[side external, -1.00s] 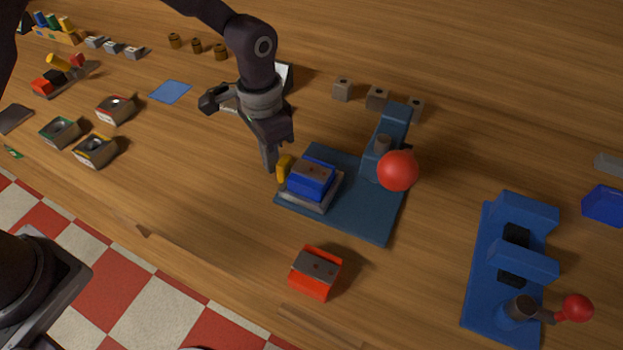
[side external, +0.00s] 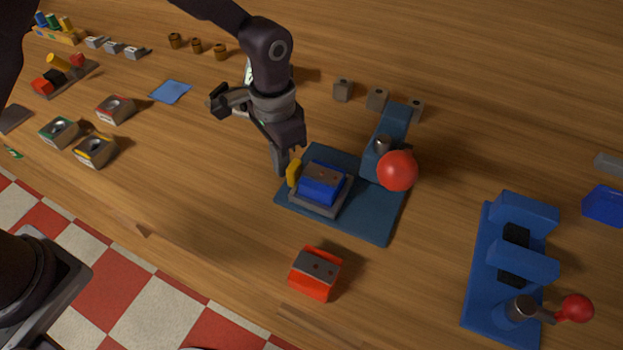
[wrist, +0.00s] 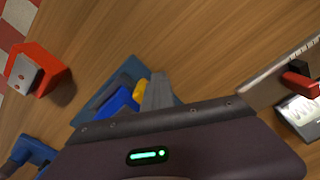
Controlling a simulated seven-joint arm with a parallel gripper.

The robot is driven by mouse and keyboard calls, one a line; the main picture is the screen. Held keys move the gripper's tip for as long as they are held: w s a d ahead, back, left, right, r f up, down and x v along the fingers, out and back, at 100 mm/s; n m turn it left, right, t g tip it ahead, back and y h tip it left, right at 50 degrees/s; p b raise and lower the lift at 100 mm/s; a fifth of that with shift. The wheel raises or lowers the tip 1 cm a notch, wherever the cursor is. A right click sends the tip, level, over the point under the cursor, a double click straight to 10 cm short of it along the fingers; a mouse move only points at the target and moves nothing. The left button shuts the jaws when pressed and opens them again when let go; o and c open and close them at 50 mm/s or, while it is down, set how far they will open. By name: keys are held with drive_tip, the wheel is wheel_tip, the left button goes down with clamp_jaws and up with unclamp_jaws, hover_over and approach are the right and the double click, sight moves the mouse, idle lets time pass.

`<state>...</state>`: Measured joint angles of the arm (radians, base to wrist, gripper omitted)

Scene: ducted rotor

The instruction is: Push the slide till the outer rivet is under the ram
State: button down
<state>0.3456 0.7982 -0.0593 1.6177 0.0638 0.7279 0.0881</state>
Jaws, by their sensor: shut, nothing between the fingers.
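The slide (side external: 333,208) is a grey tray on the dark blue base plate (side external: 372,226). It carries a blue block (side external: 322,183) with small rivets on its top plate, and a yellow handle (side external: 293,173) stands at its left end. The ram (side external: 382,145) is a grey cylinder on the blue press post, right of and apart from the block. My gripper (side external: 282,168) is shut, its fingertips at the left side of the yellow handle. In the wrist view the fingers (wrist: 157,92) sit close beside the yellow handle (wrist: 140,92); exact contact cannot be told.
A red ball (side external: 398,171) is at the press's right side. A red riveted block (side external: 316,273) lies in front of the base plate. Several grey blocks (side external: 377,98) sit behind the post.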

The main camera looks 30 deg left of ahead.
sight(298, 166)
drive_tip(key=shift+d, duration=1.95)
drive_tip(key=shift+d, duration=1.15)
drive_tip(key=shift+a, duration=0.15)
drive_tip(key=shift+a, duration=0.5)
